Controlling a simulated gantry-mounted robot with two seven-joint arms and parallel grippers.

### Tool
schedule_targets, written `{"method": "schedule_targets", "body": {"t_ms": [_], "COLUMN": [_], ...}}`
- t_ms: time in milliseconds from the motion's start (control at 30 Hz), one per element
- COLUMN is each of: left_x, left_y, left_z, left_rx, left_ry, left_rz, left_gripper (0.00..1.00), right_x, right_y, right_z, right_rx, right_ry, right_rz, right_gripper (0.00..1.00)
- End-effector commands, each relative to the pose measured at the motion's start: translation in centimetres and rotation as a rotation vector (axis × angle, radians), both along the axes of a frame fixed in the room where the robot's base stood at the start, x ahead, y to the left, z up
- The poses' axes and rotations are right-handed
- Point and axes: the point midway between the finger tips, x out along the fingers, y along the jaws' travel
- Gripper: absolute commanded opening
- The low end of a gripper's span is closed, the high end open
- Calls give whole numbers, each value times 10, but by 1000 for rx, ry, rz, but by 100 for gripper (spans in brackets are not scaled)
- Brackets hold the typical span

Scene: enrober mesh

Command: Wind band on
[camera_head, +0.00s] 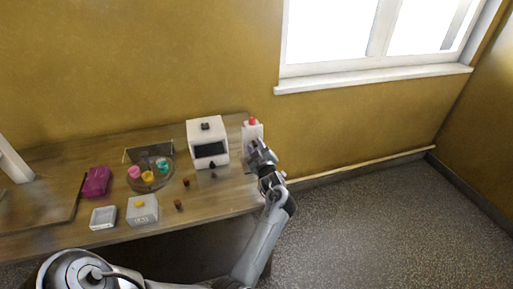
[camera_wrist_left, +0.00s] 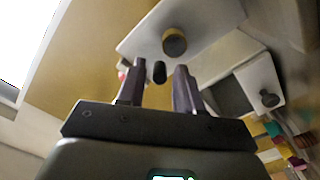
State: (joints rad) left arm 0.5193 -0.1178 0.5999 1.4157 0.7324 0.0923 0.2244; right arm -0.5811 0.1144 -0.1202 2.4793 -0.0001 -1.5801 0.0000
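A white upright unit (camera_head: 252,134) with a red top (camera_head: 252,121) stands at the right end of the table. My left gripper (camera_head: 258,150) is right in front of it. In the left wrist view the two fingers (camera_wrist_left: 158,85) are apart, and a small black knob (camera_wrist_left: 159,72) shows between their tips; I cannot tell whether they touch it. A round brown knob (camera_wrist_left: 174,42) sits on a white panel (camera_wrist_left: 205,22) beyond. No band can be made out for certain. My right gripper is not in view.
A white machine (camera_head: 196,136) with a dark opening (camera_head: 209,150) stands left of the unit. Further left are a round tray (camera_head: 152,186) with coloured pieces, a magenta block (camera_head: 96,182), a grey box (camera_head: 142,215) and a pale dish (camera_head: 103,224). The floor at the right is clear.

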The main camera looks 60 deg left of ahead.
Motion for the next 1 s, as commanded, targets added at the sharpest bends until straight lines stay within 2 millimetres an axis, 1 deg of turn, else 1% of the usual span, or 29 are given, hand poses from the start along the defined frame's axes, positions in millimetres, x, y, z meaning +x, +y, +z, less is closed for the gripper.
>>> {"method": "schedule_targets", "body": {"t_ms": [33,200,233,467,667,867,1000], "left_x": [0,0,0,0,2,5,8], "left_y": [0,0,0,0,-1,-1,-2], "left_z": [0,0,0,0,2,4,4], "left_rx": [0,0,0,2,16,50,82], "left_ry": [0,0,0,7,58,176,293], "left_rz": [0,0,0,0,1,-2,-1], "left_gripper": [27,1,0,0,0,0,0], "right_x": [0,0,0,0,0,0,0], "right_y": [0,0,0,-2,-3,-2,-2], "right_z": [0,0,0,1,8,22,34], "right_rx": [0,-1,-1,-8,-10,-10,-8], "right_ry": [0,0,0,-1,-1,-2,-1], "right_rz": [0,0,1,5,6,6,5], "right_gripper": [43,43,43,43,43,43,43]}}
